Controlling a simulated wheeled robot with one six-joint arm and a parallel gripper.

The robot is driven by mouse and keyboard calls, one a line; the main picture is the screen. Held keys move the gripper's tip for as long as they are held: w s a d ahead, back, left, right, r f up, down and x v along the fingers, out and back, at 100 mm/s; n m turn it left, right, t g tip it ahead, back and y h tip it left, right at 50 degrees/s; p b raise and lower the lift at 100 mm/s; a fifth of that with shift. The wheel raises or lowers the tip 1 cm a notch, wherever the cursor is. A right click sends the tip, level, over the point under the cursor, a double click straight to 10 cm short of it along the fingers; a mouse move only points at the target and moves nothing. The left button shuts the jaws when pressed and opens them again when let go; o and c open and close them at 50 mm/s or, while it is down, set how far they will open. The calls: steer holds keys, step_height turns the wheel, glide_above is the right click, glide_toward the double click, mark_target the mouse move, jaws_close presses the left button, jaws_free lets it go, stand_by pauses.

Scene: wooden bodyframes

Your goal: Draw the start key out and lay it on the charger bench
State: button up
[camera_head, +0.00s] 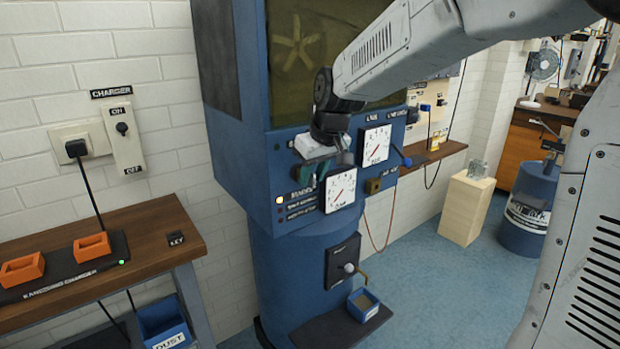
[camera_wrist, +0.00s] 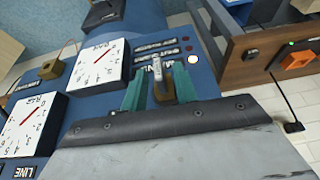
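My gripper (camera_wrist: 160,78) has two teal fingers, seen in the wrist view in front of the blue cabinet's panel.
Two orange blocks (camera_head: 92,246) sit on the charger strip at the bench's left. The blue cabinet (camera_head: 235,140) carries gauges (camera_head: 341,189) close to my gripper. A small blue bin (camera_head: 363,303) stands on a low shelf. A pale wooden block (camera_head: 466,207) stands right.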

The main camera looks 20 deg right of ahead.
jaws_close()
steer(key=shift+s+d, duration=0.25)
steer(key=shift+s, duration=0.45)
stand_by(0.3)
steer(key=shift+s+d, duration=0.2)
steer(key=shift+s, duration=0.4)
steer(key=shift+s+d, duration=0.15)
steer(key=shift+s, duration=0.4)
